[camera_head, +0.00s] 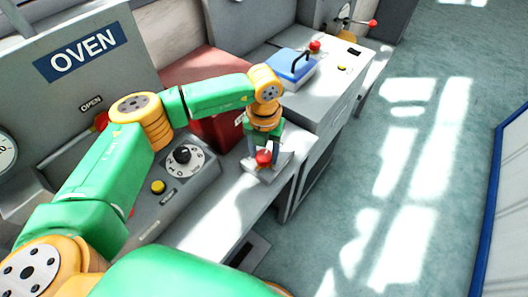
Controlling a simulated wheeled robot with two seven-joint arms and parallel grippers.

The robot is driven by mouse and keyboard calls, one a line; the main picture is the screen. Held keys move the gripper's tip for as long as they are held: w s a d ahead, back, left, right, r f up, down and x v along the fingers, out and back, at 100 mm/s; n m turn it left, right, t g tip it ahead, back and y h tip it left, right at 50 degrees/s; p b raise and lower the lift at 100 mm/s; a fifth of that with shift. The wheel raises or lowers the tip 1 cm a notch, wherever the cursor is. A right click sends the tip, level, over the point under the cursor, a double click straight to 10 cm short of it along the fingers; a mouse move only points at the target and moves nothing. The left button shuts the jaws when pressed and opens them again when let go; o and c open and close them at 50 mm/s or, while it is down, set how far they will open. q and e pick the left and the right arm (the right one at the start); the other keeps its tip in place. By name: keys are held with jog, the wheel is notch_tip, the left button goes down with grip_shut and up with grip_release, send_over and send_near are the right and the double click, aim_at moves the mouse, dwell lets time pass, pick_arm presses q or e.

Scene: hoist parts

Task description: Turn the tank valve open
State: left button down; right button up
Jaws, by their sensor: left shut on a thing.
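My left gripper (264,150) points down over the right end of the near grey bench. Its fingers are shut around a red knob (263,158) on a small light base. The arm and fingers hide part of this knob. At the far top right, a red-tipped lever (372,23) sticks out near a yellow part on the far unit. No label shows which of these is the tank valve, so I cannot tell. My right gripper is not in view.
An oven (83,52) with a sign stands at the left. A black dial (183,154) and yellow button (158,187) sit on the near panel. A red box (218,134) is behind my wrist. A blue-lidded case (291,66) stands beyond. Open floor lies right.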

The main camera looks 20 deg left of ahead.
pick_arm(q)
jog(key=n+b, duration=0.1)
jog(key=n, duration=0.3)
jog(key=n+b, duration=0.1)
jog(key=n, duration=0.3)
jog(key=n+b, duration=0.1)
jog(key=n, duration=0.3)
jog(key=shift+n, duration=1.9)
jog(key=shift+c, duration=1.3)
grip_release()
